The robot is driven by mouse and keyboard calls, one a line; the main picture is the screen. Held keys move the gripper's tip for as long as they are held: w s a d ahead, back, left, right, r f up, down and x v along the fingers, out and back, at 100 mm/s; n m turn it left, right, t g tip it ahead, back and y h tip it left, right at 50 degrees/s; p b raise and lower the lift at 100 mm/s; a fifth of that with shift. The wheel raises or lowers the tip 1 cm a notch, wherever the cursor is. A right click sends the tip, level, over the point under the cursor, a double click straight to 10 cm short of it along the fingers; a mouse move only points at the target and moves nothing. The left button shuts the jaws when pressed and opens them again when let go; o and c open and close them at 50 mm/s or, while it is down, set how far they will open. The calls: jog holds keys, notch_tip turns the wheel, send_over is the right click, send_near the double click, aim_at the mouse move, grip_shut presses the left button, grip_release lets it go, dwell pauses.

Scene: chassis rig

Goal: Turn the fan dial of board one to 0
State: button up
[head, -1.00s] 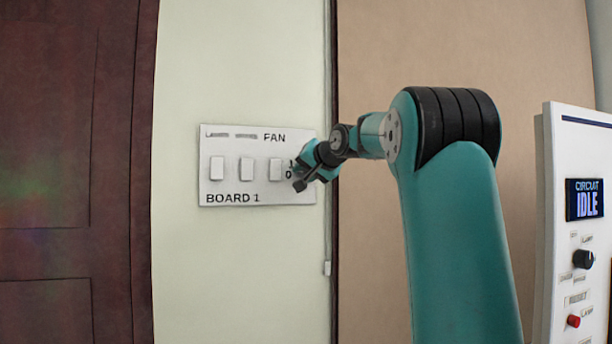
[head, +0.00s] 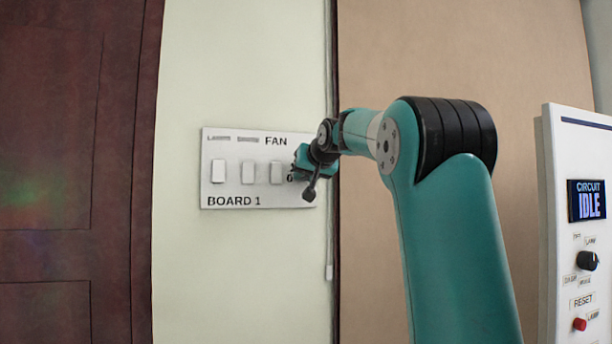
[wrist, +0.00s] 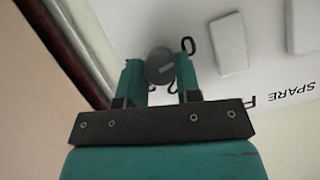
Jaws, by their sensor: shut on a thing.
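Board one (head: 232,190) is a white panel on the pale wall, marked "BOARD 1" and "FAN", with several white rocker switches (head: 248,171). My gripper (head: 301,163) is at the right end of the board and hides the dial in the head view. In the wrist view the fan dial (wrist: 159,66), a round grey knob with a small light mark, sits between the two teal fingers of my gripper (wrist: 160,80). The fingers are shut on it. The dial's exact setting cannot be told.
A dark wooden door (head: 65,180) stands left of the board. A white circuit panel (head: 585,130) at the far right has a display reading "IDLE", a black knob (head: 587,260) and a red button (head: 579,324). A thin cord hangs right of the board.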

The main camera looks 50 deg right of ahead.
jog(key=shift+f, duration=0.15)
jog(key=o, duration=0.9)
jog(key=b+v, duration=0.2)
jog(key=v, duration=1.5)
jog(key=shift+s+r+b, duration=0.15)
jog(key=shift+r+b, duration=0.05)
jog(key=shift+b, duration=0.1)
